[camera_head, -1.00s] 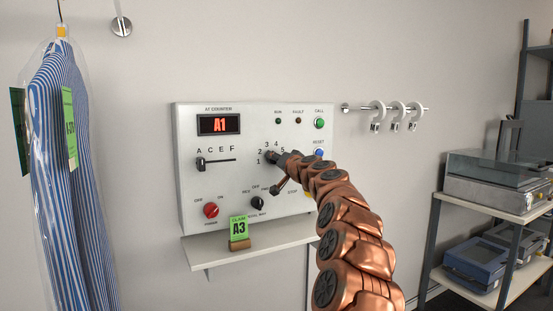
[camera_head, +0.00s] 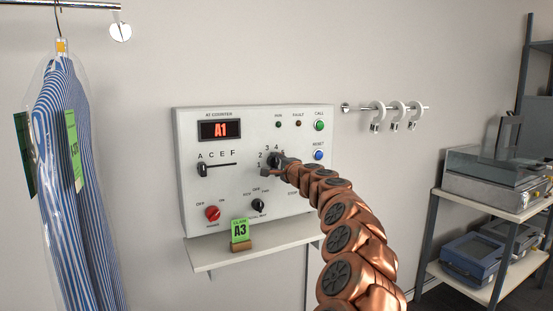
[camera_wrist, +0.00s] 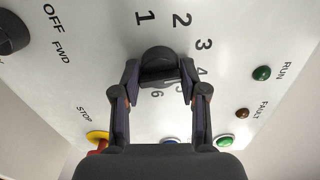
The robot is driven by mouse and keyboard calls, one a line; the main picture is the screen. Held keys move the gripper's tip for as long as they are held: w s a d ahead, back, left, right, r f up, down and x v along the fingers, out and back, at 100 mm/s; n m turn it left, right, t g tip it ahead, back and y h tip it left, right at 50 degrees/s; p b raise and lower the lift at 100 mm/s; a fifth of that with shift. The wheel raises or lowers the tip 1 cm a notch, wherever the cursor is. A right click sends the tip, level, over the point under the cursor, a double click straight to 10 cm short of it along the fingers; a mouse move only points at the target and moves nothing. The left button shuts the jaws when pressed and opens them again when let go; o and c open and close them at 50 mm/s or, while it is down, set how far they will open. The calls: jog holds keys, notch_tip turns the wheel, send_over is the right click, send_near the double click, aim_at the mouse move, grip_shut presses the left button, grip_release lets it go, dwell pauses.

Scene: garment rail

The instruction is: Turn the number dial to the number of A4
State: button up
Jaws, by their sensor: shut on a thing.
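The number dial (camera_head: 274,158) is a black knob on the white control panel (camera_head: 187,120), with numbers printed around it. It also shows in the wrist view (camera_wrist: 158,60), between the two fingers of my gripper (camera_wrist: 158,76). My gripper is shut on the dial, one finger on each side. In the head view my gripper (camera_head: 271,167) partly covers the dial and some numbers. Where the dial points is hard to tell. The red display (camera_head: 220,130) reads A1. The letter slider (camera_head: 202,169) stands at A. A green card (camera_head: 239,230) below reads A3.
A red knob (camera_head: 212,213) and a black knob (camera_head: 258,205) sit low on the panel. A blue button (camera_head: 319,155) and a green button (camera_head: 320,125) are at its right. A shelf (camera_head: 215,256) juts out below. A bagged striped shirt (camera_head: 65,170) hangs left.

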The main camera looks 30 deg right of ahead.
jog(key=m+p, duration=0.3)
jog(key=m, duration=0.2)
dwell(0.6)
jog(key=o, duration=1.1)
jog(key=shift+s, duration=0.15)
jog(key=shift+s+a, duration=0.15)
jog(key=shift+s, duration=1.8)
jog(key=shift+s+a, duration=0.15)
jog(key=shift+s, duration=1.8)
jog(key=shift+s+a, duration=0.15)
jog(key=shift+s, duration=1.8)
jog(key=shift+a, duration=0.1)
